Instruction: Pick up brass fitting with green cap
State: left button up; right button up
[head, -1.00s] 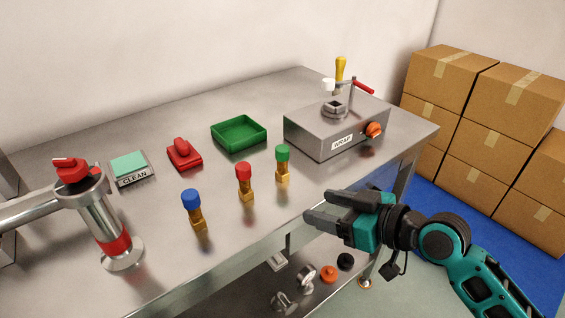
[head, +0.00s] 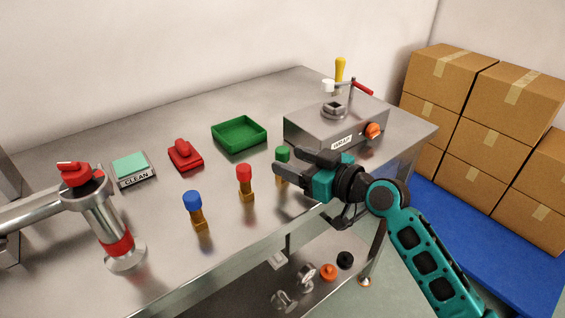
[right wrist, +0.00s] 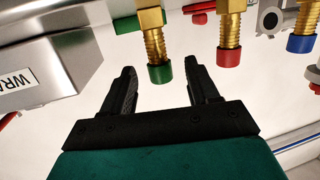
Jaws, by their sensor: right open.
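The brass fitting with the green cap (head: 283,154) stands on the metal table, the rightmost of three capped fittings. My right gripper (head: 278,174) is open at it in the head view, its fingers partly hiding the brass body. In the right wrist view the green-capped fitting (right wrist: 155,50) appears upside down, just beyond and between the open fingertips (right wrist: 160,80). Nothing is held. I cannot tell whether a finger touches it. My left gripper is not in view.
The red-capped fitting (head: 245,182) stands close to the left, and the blue-capped fitting (head: 196,210) farther left. The grey WRAP machine (head: 325,130) is behind right. A green tray (head: 239,149), red object (head: 185,155) and CLEAN pad (head: 132,170) lie farther back.

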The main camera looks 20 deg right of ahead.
aim_at(288, 158)
jog(key=x, duration=0.3)
jog(key=shift+w+a+f, duration=0.1)
jog(key=shift+w+a, duration=0.05)
jog(key=shift+w, duration=0.2)
grip_shut()
dwell(0.4)
